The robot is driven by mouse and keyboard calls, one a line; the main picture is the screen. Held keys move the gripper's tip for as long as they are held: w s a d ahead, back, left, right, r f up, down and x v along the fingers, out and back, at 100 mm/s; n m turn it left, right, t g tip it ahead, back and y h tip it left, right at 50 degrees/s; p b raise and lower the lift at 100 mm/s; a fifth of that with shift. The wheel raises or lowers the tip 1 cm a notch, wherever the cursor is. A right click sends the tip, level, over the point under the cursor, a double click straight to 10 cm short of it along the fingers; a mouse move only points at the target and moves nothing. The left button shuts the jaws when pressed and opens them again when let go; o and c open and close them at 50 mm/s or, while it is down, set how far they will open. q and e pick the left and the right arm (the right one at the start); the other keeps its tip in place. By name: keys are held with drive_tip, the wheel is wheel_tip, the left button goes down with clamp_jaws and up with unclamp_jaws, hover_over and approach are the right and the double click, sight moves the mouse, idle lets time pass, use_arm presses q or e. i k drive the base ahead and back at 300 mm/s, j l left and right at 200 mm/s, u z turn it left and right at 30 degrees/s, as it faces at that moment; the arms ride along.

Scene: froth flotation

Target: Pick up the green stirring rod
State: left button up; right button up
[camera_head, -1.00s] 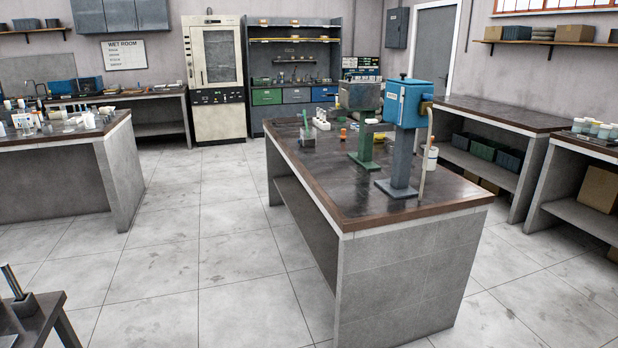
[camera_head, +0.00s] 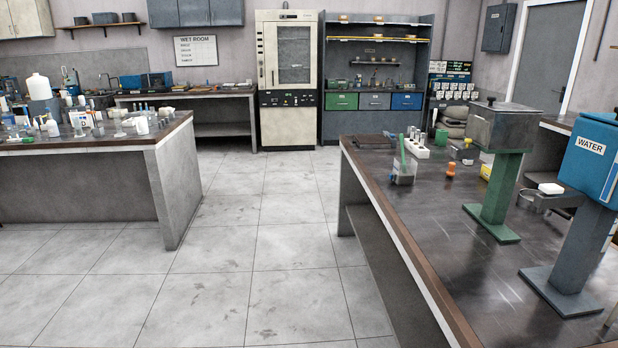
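The green stirring rod (camera_head: 403,150) stands slightly tilted in a small clear beaker (camera_head: 404,172). The beaker sits near the left edge of the dark-topped bench (camera_head: 420,220) on the right. The rod's upper part sticks out above the beaker's rim. Neither of my grippers shows in the head view.
A blue WATER box (camera_head: 592,160) stands nearer on a grey post. Another cluttered bench (camera_head: 160,137) is at left. The floor (camera_head: 255,260) between the benches is clear.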

sight(400, 136)
drive_tip(key=i+z, duration=0.25)
drive_tip(key=i, duration=0.2)
drive_tip(key=i+j+z, duration=0.2)
drive_tip(key=i, duration=0.3)
drive_tip(key=i+z, duration=0.25)
drive_tip(key=i, duration=0.2)
drive_tip(key=i+j+z, duration=0.25)
drive_tip(key=i, duration=0.2)
drive_tip(key=i+j+z, duration=0.2)
drive_tip(key=j+z, duration=0.25)
drive_tip(key=i+j+z, duration=0.15)
drive_tip(key=z, duration=0.25)
drive_tip(key=j+z, duration=0.45)
drive_tip(key=i+j, duration=0.05)
drive_tip(key=j, duration=0.05)
